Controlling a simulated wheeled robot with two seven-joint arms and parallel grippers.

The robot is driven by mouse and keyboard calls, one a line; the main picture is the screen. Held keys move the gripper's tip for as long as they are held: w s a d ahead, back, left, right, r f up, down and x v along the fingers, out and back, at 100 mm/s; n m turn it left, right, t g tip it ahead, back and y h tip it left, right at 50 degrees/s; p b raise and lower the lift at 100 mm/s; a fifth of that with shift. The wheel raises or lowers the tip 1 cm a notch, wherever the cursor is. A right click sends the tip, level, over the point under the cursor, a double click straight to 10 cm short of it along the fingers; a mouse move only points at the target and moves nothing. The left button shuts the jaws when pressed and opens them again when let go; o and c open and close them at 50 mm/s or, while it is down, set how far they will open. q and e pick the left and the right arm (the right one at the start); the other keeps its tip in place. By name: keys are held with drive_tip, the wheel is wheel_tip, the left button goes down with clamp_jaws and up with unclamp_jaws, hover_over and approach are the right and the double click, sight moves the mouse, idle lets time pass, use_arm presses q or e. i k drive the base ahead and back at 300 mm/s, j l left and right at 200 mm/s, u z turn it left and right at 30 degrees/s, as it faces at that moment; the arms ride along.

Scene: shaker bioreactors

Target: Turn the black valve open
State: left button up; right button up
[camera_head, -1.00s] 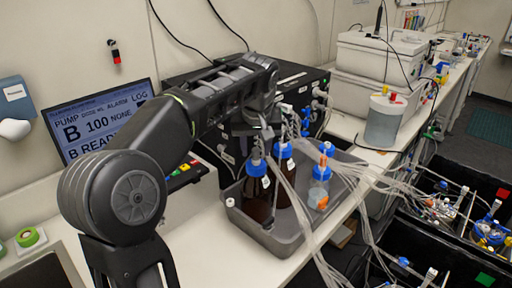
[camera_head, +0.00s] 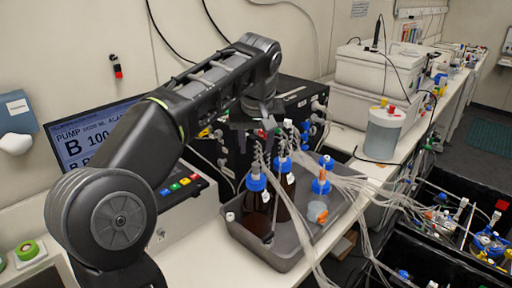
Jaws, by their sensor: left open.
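My left arm reaches in from the left. My left gripper (camera_head: 258,128) points down in front of the black pump box (camera_head: 300,98), just above the tubing at the bottle tops. It looks empty, though its fingertips are dark against the box and hard to make out. Below it, brown bottles with blue caps, one at the left (camera_head: 257,196) and one behind it (camera_head: 284,190), stand in a grey tray (camera_head: 282,262). I cannot clearly pick out the black valve among the small fittings and tubes. My right gripper does not show.
A small clear bottle with an orange fitting (camera_head: 319,190) is in the tray. Clear tubes (camera_head: 362,182) run right to black bins. A display (camera_head: 85,135) stands behind my arm. White boxes (camera_head: 375,72) and a clear container (camera_head: 385,130) stand farther back.

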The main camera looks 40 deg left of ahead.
sight(267, 239)
drive_tip(key=k, duration=1)
